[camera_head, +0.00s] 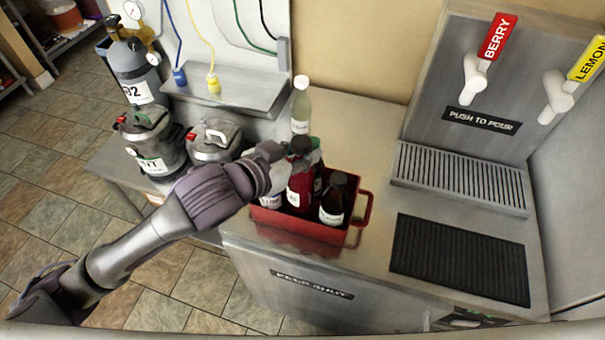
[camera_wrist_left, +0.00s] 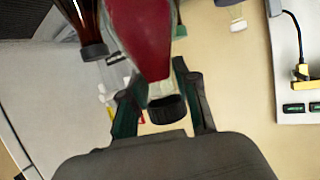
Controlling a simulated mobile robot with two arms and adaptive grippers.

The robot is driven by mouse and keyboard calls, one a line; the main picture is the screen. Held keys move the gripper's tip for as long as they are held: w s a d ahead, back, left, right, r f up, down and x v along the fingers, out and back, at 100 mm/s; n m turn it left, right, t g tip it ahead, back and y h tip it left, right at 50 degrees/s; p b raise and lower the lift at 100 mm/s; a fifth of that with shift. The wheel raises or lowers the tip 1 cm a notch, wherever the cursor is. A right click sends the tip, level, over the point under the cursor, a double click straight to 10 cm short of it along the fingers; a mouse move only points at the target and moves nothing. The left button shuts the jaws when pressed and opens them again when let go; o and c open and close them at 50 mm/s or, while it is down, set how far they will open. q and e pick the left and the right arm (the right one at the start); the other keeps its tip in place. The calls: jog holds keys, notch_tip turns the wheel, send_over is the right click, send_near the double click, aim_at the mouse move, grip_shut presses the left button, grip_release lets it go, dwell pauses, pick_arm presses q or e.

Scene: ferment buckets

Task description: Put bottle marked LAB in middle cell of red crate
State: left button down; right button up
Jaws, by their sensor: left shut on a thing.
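The red crate (camera_head: 298,240) stands on the steel counter with several bottles in it. My left gripper (camera_head: 296,152) is over the crate, shut on a bottle of red liquid with a black cap (camera_head: 300,188). In the left wrist view the red bottle (camera_wrist_left: 143,35) sits between the fingers (camera_wrist_left: 160,85), its cap toward the palm. The bottle is upright at the crate's middle; I cannot tell whether it touches the crate floor. Its label is too small to read. A dark brown bottle (camera_head: 334,203) stands at the crate's right. My right gripper is not in view.
A pale bottle (camera_head: 300,108) stands behind the crate. Two lidded steel buckets (camera_head: 152,152) (camera_head: 215,143) and a gas cylinder (camera_head: 137,72) are at left. A drip grille (camera_head: 460,180) and black mat (camera_head: 460,258) lie right. The counter between crate and mat is clear.

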aim_at(303, 176)
pick_arm(q)
jog(key=shift+f, duration=0.7)
jog(key=shift+d+f, duration=0.1)
jog(key=shift+f, duration=2.6)
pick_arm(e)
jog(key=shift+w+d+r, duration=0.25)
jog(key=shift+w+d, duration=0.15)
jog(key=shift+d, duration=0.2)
pick_arm(q)
jog(key=c, duration=0.9)
grip_release()
jog(key=shift+f, duration=0.2)
jog(key=shift+o, duration=0.2)
